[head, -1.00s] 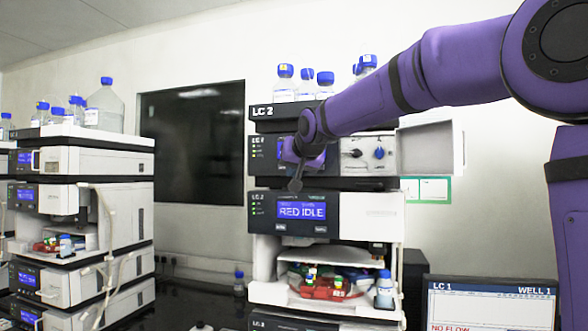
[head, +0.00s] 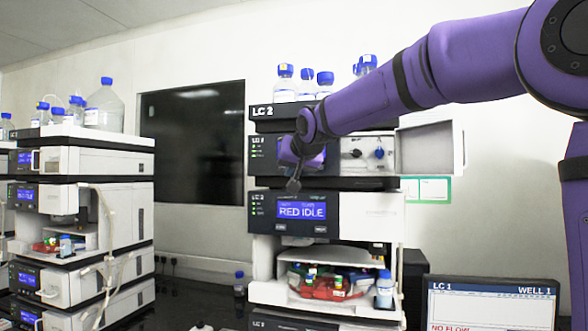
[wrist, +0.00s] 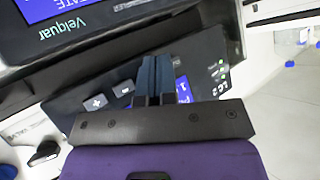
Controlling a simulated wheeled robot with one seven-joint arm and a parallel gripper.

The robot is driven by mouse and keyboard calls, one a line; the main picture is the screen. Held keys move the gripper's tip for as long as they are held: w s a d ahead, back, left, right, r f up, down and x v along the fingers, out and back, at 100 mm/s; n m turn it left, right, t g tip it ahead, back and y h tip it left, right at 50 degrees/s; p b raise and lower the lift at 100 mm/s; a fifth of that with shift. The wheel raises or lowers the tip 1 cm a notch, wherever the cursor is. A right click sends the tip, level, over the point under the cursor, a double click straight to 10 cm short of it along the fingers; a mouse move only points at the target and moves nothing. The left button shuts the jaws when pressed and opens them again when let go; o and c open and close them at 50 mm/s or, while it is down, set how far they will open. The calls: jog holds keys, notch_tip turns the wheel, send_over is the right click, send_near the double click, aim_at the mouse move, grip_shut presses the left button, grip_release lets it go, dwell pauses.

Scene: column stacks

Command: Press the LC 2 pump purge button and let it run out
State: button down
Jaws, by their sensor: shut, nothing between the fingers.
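The LC 2 stack stands in the middle of the head view under its LC 2 label (head: 262,112). Its pump module (head: 262,170) has a dark front panel, mostly hidden behind my wrist. In the wrist view the shut fingers (wrist: 155,72) lie over a dark panel (wrist: 70,102) with an LC 2 mark, green lights, a partly covered blue screen (wrist: 183,90) and a plus key (wrist: 96,102). The purge button cannot be made out; contact cannot be told.
An open white door (head: 428,150) stands out right of the pump beside two knobs (head: 366,153). Bottles (head: 305,84) stand on top. Another stack (head: 85,200) is at left, and an LC 1 monitor (head: 490,305) at front right.

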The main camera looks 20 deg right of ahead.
jog(key=s+a, duration=0.1)
jog(key=s, duration=0.1)
jog(key=s+a, duration=0.2)
dwell(0.7)
dwell(0.6)
jog(key=s+d+f+g, duration=0.2)
jog(key=s+f, duration=0.5)
jog(key=s, duration=0.4)
jog(key=s+d+f+n+g, duration=0.1)
jog(key=s+d+f+g, duration=0.1)
jog(key=s+f, duration=0.6)
jog(key=s+d+f+n+g, duration=0.1)
jog(key=s+d+f+g, duration=0.2)
jog(key=s+f, duration=0.4)
jog(key=s, duration=0.9)
jog(key=shift+s+d+f, duration=0.25)
jog(key=shift+d+f, duration=0.05)
jog(key=shift+d, duration=0.1)
dwell(0.6)
